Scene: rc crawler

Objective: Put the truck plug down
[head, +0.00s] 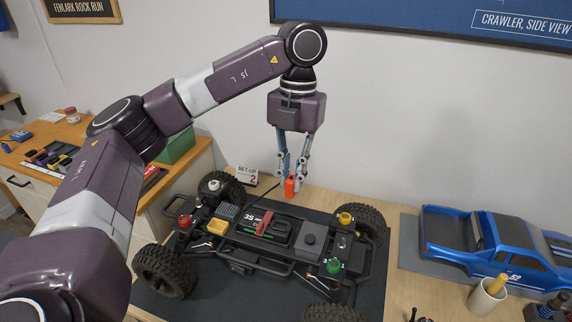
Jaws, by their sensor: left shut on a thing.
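The truck plug (290,187) is a small orange-red block. My left gripper (291,178) points down with its fingers shut on it, just above the far side of the truck. A dark cable runs from beside the plug down and left toward the chassis. The truck (310,240) is a bare black crawler chassis with big tyres. A battery with a red strap sits in its middle. I cannot tell whether the plug touches anything below it. My right gripper is out of view.
The truck stands on a dark mat (205,306) on a wooden bench. A blue truck body (497,243) lies at the right. A cup (484,299) stands at the front right. A side cabinet with trays is at the left.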

